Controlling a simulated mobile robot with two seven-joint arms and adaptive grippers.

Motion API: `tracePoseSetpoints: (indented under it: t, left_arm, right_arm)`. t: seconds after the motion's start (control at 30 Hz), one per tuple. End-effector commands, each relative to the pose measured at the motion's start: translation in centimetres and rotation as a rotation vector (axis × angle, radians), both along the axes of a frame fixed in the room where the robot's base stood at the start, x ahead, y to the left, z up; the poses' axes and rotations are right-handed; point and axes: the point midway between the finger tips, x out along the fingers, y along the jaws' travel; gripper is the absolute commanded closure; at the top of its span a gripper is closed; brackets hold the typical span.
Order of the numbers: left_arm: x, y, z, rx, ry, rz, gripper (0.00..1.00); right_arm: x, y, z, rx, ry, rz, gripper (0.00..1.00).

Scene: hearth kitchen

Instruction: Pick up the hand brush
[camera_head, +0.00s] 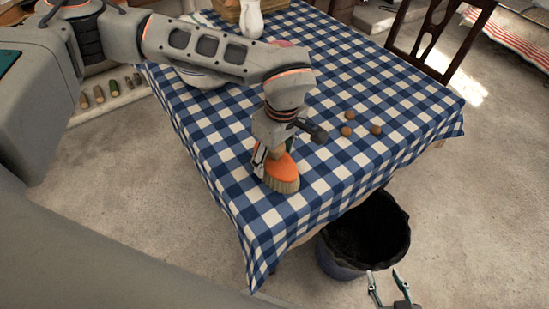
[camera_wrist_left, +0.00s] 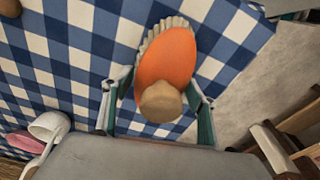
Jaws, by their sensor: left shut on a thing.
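The hand brush (camera_head: 284,174) has an orange body, pale bristles and a wooden handle. It is near the front left edge of the table, with its bristles down at or just above the cloth; I cannot tell if they touch. My left gripper (camera_head: 272,157) is over it, shut on it. In the left wrist view, the brush (camera_wrist_left: 168,55) shows between the two fingers of the left gripper (camera_wrist_left: 158,88), its handle end toward the camera. My right gripper (camera_head: 386,274) is open and empty, at the bottom of the head view beside the bin.
The table has a blue and white checked cloth (camera_head: 420,105). Several small brown round things, one of them here (camera_head: 376,129), lie right of the brush. A dark-lined bin (camera_head: 338,262) stands below the front edge. A white vase (camera_head: 251,20) and a chair (camera_head: 440,32) are at the back.

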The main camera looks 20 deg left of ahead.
Motion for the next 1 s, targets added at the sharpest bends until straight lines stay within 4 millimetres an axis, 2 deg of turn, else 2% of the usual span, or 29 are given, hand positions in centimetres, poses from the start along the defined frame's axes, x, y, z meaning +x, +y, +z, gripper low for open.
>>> tracePoseSetpoints:
  t: [0.17,0.27,0.37,0.7,0.83,1.0]
  left_arm:
    - [0.1,0.0,1.3,-0.001,-0.004,0.000,0.67]
    - [0.2,0.0,2.7,-0.001,-0.006,0.000,0.67]
    - [0.2,0.0,4.8,-0.001,-0.008,0.001,0.67]
    - [0.2,0.0,14.1,-0.001,-0.010,0.001,0.67]
    - [0.1,0.0,16.8,0.000,-0.007,0.000,0.67]
    - [0.1,0.0,19.0,0.000,-0.004,0.001,0.67]
  right_arm:
    - [-0.2,0.0,0.1,0.001,0.004,0.001,0.60]
    - [-0.2,0.1,0.3,0.002,0.002,0.000,0.60]
    - [-0.2,0.1,0.5,0.005,0.001,-0.001,0.60]
    - [-0.2,0.4,1.3,0.017,0.000,-0.001,0.60]
    - [-0.3,0.5,1.5,0.019,0.001,-0.001,0.60]
    - [-0.3,0.5,1.6,0.022,0.002,-0.001,0.60]
